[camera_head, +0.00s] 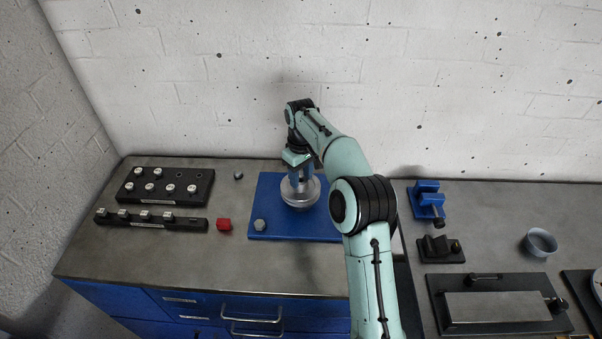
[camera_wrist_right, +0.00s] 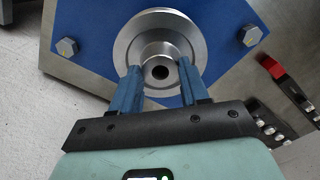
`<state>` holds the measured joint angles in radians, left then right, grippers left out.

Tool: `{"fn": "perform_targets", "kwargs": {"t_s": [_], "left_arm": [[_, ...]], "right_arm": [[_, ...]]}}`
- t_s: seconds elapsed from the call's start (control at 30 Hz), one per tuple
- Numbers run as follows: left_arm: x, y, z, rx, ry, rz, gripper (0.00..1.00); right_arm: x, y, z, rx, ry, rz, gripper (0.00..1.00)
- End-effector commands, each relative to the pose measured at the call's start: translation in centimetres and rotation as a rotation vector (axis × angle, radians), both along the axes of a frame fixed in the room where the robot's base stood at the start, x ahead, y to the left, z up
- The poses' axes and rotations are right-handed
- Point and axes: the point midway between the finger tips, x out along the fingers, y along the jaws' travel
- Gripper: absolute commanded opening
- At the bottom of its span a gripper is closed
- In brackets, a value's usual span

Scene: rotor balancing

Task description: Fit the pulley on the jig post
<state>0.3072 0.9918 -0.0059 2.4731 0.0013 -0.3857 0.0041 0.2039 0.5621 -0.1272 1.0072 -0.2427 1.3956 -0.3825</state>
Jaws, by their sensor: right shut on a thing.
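The silver pulley (camera_head: 301,194) is a round flanged disc with a raised hub; it also shows in the wrist view (camera_wrist_right: 128,45). It is over the blue jig plate (camera_head: 282,228), flat side roughly parallel to it. My right gripper (camera_head: 299,178) comes from above, its two blue fingers (camera_wrist_right: 160,76) shut on the pulley's hub from both sides. The hub's bore looks dark in the wrist view. I see no jig post; the pulley and gripper may hide it. I cannot tell whether the pulley touches the plate. My left gripper is not in view.
Hex bolt heads (camera_wrist_right: 67,47) stand on the plate. To the right are a blue vise (camera_head: 427,197) and a bowl (camera_head: 540,242). The front-left bench is clear.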

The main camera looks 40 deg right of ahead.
Motion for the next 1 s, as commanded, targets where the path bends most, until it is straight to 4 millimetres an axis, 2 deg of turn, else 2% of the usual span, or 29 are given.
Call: {"fn": "perform_targets", "kwargs": {"t_s": [0.77,0.8,0.9,1.0], "left_arm": [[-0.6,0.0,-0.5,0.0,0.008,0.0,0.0],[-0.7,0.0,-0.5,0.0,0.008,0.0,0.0],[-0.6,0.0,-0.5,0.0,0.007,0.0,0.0],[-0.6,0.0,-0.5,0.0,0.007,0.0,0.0]], "right_arm": [[0.0,0.0,-1.9,-0.001,-0.004,-0.001,0.0],[0.0,0.0,-2.0,-0.001,-0.004,-0.001,0.48],[0.1,0.0,-1.9,-0.001,-0.004,-0.001,0.75],[0.0,0.0,-2.0,-0.001,-0.003,0.0,0.75]]}}
